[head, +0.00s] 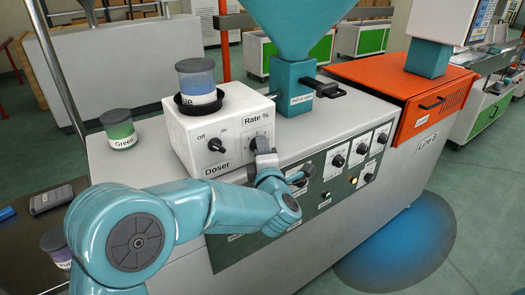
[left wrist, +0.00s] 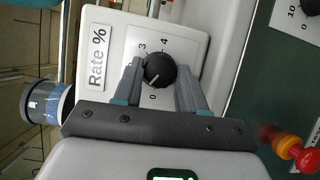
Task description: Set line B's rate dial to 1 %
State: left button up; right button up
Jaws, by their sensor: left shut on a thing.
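The Rate % dial is a black round knob on the right of the white Doser box (head: 188,150). In the left wrist view the dial (left wrist: 160,70) sits between the two grey fingers of my left gripper (left wrist: 160,88), which is shut on it. Its white pointer line points down-left, towards the 0 side of the scale. The 0, 3 and 4 marks show; the marks between 0 and 3 are hidden behind a finger. In the head view my left gripper (head: 263,152) reaches the dial's face and partly covers it. My right gripper is not in view.
The Doser's Off/On knob (head: 216,145) is left of the dial. A blue-labelled jar (head: 197,80) stands in the box's black holder, and a Green jar (head: 119,128) stands to the left. A green panel (head: 328,185) with several knobs lies below right. An orange housing (head: 420,90) stands at right.

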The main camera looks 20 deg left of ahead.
pick_arm(q)
jog(key=shift+r+m+g+p, duration=0.25)
jog(key=shift+m+g+p, duration=0.35)
jog(key=shift+m+p, duration=0.45)
jog(key=o, duration=1.1)
jog(key=shift+w+f, duration=0.1)
jog(key=shift+f, duration=0.05)
jog(key=shift+c, duration=0.2)
jog(key=b+v, duration=0.3)
jog(key=v, duration=1.3)
jog(key=shift+s+b, duration=0.25)
jog(key=shift+b, duration=0.15)
